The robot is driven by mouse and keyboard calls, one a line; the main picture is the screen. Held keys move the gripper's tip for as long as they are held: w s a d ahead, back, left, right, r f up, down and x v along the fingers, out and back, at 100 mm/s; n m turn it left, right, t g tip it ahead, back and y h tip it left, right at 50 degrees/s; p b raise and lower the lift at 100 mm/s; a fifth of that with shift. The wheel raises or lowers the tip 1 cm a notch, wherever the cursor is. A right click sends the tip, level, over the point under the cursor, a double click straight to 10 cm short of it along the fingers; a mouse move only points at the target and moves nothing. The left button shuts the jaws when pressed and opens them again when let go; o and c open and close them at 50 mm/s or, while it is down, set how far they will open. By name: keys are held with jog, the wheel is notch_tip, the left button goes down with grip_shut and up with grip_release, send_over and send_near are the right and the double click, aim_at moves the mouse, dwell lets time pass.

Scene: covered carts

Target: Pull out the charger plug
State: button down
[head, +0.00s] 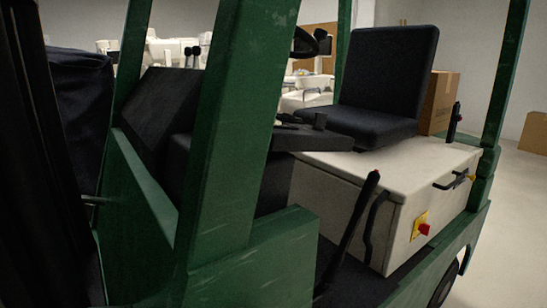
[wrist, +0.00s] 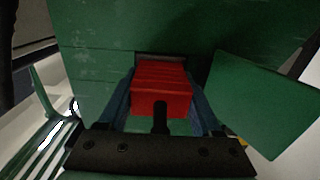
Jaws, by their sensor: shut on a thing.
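The charger plug is a red ribbed block (wrist: 162,100) in the middle of the wrist view, with a dark cable end or stem (wrist: 160,118) at its near face. My gripper (wrist: 161,80) has a blue finger along each side of the plug and is shut on it. The plug's far end meets a dark slot or frame (wrist: 165,55) in a green panel (wrist: 100,35). I cannot tell how deep it sits in the slot. Neither the plug nor my gripper shows in the head view.
A green forklift-like cart (head: 225,130) fills the head view, with a black seat (head: 385,75) on a pale box (head: 400,190). A red switch (head: 424,229) is on the box's side. A cardboard box (head: 440,100) stands behind. Open floor lies at right. A green plate (wrist: 262,105) stands close right of my gripper.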

jog(key=shift+b+v, duration=0.9)
jog(key=shift+v, duration=2.1)
